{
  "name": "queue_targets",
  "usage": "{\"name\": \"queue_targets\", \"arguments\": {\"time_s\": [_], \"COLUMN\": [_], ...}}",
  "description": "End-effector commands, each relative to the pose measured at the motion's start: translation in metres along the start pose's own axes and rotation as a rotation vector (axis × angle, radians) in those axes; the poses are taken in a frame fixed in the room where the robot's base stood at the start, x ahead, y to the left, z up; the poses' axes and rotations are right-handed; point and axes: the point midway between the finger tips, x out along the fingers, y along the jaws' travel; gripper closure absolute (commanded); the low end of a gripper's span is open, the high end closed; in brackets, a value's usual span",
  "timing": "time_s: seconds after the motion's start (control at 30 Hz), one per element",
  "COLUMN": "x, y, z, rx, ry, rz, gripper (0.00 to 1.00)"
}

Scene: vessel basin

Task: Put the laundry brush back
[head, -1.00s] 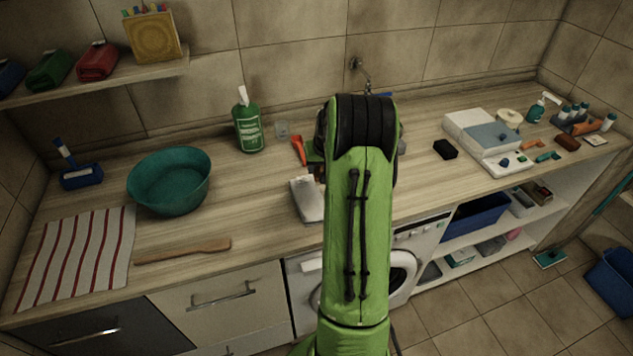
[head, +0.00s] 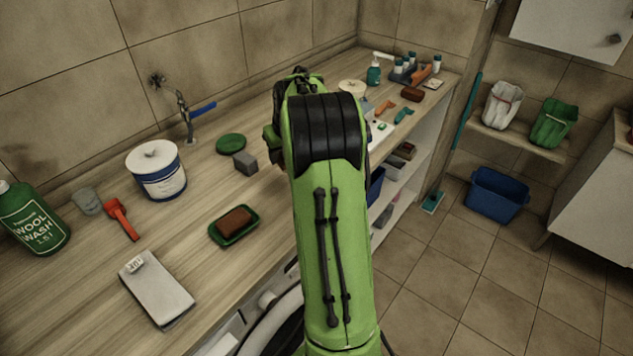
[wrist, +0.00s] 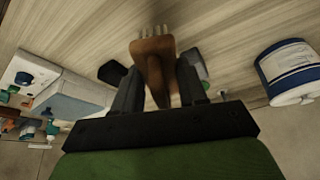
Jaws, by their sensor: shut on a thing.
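My gripper (wrist: 158,95) is shut on a brown wooden thing with pale bristle-like tufts at its far end, which looks like the laundry brush (wrist: 153,62). The brush is held up between the two dark fingers, with the wooden counter behind it in the wrist view. I cannot tell its height over the counter. In the head view my green arm hides the brush and the fingertips.
On the counter stand a white tub (head: 160,178), a grey block (head: 245,163), a green soap dish (head: 215,236) with brown soap, a red-handled tool (head: 122,220) and a green bottle (head: 35,225). A bottle caddy (head: 408,76) is at the far end. Counter around the soap dish is clear.

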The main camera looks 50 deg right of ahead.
Motion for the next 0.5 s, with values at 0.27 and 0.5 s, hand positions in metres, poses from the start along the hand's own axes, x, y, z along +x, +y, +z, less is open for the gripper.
{"name": "queue_targets", "arguments": {"time_s": [0.27, 0.5], "x": [0.050, 0.088], "y": [0.000, 0.001], "z": [0.022, 0.038], "rx": [-0.001, -0.001], "ry": [-0.006, -0.003], "rz": [-0.002, -0.001], "gripper": [0.83, 0.83]}}
